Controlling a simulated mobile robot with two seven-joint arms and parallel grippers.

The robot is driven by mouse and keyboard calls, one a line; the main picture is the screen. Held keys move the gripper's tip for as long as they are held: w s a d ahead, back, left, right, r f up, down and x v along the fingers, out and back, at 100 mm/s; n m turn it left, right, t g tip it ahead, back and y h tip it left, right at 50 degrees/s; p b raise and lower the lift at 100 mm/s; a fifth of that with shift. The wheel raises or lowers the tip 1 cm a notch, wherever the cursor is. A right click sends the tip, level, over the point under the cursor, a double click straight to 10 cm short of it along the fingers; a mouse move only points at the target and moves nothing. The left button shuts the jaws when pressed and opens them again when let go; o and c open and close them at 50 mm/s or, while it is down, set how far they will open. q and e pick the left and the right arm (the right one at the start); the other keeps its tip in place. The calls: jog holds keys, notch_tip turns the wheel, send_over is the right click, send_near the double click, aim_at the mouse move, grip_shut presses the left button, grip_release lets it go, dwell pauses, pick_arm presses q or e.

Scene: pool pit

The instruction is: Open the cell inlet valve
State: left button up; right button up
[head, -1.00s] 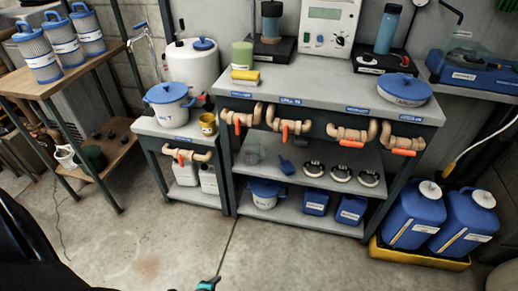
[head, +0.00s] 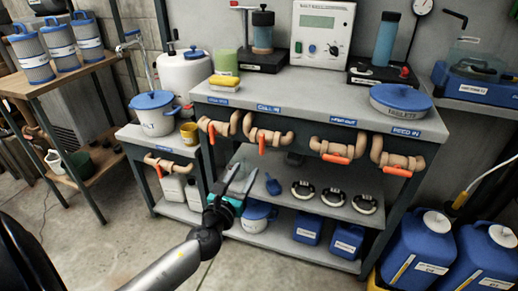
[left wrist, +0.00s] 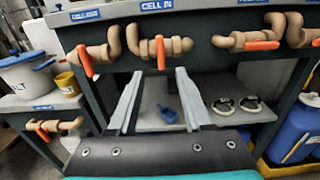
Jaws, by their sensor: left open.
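The cell inlet valve is a tan pipe elbow (head: 275,137) under the bench edge, below a blue "CELL IN" label (head: 268,108). Its orange lever (head: 262,145) hangs straight down. In the left wrist view the lever (left wrist: 161,53) is near the centre, just beyond and above the fingertips. My left gripper (head: 240,177) is open and empty, in front of and below the valve. In the left wrist view its two fingers (left wrist: 158,80) point toward the lever, apart from it. My right gripper is not in view.
Another orange-levered valve (head: 212,128) is close on the left. Two more valves (head: 340,150) (head: 397,163), with levers nearly horizontal, are on the right. The lower shelf (head: 325,190) holds a blue scoop (head: 272,184) and several ring clamps. Blue jugs (head: 420,250) stand at right.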

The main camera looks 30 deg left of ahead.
aim_at(261, 145)
pick_arm(q)
jog(key=b+x, duration=0.2)
jog(key=x, duration=0.9)
jog(key=shift+d+f, duration=0.1)
jog(key=shift+w, duration=0.7)
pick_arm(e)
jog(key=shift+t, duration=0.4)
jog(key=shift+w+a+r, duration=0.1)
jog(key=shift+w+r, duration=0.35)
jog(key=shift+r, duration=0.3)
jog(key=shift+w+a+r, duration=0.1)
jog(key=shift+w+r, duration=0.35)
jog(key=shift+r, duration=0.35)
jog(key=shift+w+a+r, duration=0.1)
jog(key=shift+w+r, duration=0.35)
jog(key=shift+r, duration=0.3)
pick_arm(q)
jog(key=shift+c, duration=0.3)
grip_shut()
